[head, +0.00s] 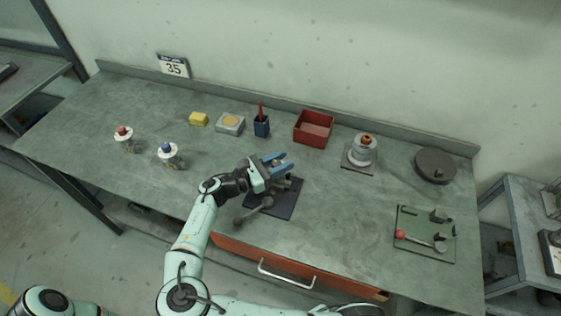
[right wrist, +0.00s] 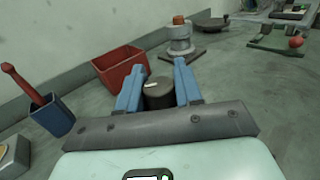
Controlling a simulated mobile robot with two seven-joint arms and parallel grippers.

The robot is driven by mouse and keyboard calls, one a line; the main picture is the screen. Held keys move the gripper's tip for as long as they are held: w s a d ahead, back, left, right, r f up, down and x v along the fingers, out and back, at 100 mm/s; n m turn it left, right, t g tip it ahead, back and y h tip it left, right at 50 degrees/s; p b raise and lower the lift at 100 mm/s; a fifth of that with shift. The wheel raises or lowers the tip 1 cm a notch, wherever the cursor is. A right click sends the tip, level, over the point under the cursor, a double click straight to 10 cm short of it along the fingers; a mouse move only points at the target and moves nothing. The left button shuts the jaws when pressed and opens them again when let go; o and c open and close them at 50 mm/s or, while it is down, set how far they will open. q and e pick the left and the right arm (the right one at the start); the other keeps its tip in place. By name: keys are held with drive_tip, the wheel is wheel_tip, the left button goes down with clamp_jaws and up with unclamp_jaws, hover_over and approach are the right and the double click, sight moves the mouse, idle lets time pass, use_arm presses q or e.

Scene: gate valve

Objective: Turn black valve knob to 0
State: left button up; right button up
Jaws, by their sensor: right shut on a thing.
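The black valve knob (right wrist: 158,93) shows in the right wrist view as a short dark cylinder with a white mark on its top. It sits between the blue fingers of my right gripper (right wrist: 158,88), which is shut on it. In the head view my right gripper (head: 277,166) is over a dark plate (head: 287,208) near the front middle of the bench and hides most of the knob. A grey rod with rounded ends (head: 252,211) lies at the plate's left side. I cannot read any scale around the knob. My left gripper is not in view.
Behind the gripper stand a blue cup (head: 261,128) with a red tool and a red bin (head: 313,129). To the right are an orange-topped grey fixture (head: 364,149), a dark disc (head: 435,166) and a green plate (head: 425,226) with a red-ball lever.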

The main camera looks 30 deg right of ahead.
drive_tip(key=o, duration=1)
drive_tip(key=shift+s+f, duration=0.1)
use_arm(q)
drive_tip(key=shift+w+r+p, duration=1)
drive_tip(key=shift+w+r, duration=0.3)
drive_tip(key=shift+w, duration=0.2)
use_arm(e)
drive_tip(key=shift+s+a, duration=0.15)
drive_tip(key=shift+a, duration=2.4)
drive_tip(key=shift+s+a, duration=0.15)
drive_tip(key=shift+a, duration=2.35)
drive_tip(key=shift+s+a, duration=0.15)
drive_tip(key=shift+a, duration=2.4)
drive_tip(key=a, duration=1.3)
drive_tip(key=shift+a, duration=0.2)
drive_tip(key=shift+w, duration=0.1)
